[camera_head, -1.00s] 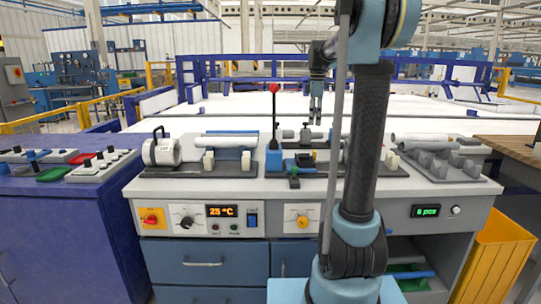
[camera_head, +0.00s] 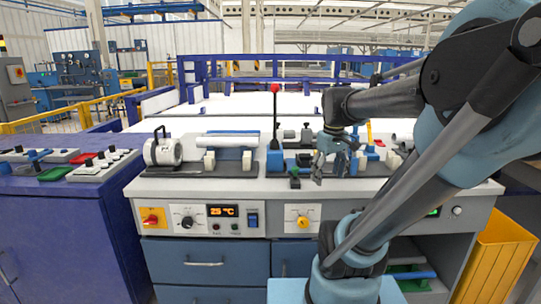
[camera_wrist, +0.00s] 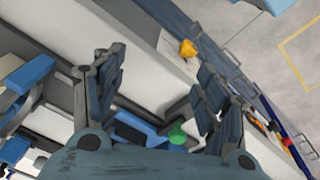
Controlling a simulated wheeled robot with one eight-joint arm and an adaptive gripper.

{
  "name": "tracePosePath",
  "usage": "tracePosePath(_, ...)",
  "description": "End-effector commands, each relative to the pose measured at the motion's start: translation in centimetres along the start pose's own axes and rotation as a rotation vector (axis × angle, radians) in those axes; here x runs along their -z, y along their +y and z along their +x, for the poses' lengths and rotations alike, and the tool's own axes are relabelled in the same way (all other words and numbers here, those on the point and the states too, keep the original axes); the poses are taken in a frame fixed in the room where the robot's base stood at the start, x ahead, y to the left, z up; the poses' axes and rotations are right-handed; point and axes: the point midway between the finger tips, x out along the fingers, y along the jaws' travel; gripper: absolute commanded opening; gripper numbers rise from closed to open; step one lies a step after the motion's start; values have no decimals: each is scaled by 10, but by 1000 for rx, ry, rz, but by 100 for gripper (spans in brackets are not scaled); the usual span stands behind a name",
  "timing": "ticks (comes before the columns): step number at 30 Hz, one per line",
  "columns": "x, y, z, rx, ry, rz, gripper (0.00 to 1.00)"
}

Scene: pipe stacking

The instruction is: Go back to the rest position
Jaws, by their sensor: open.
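My gripper (camera_head: 330,160) is over the front right half of the workbench (camera_head: 180,188), in front of the middle fixtures. It is tilted downward. In the wrist view my gripper (camera_wrist: 160,92) has its two dark fingers spread wide, with nothing between them. A pale pipe (camera_head: 230,140) lies on the left holder, away from my gripper. My arm covers the right part of the bench, so whatever lies there is mostly hidden.
A red-knobbed lever (camera_head: 275,89) stands upright left of my gripper. A white cylindrical device (camera_head: 162,151) sits at the bench's left end. A purple cabinet (camera_head: 70,225) is at left, a yellow bin (camera_head: 495,255) at right.

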Motion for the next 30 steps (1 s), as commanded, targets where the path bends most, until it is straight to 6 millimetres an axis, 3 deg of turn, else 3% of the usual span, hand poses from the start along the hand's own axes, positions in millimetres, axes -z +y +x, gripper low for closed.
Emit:
tracePosePath(6,-55,-27,46,-9,24,197,66)
tracePosePath(12,-91,-45,84,-13,44,351,66)
tracePosePath(18,-107,-52,102,-13,53,426,66)
tracePosePath(30,-108,-52,104,-13,54,433,66)
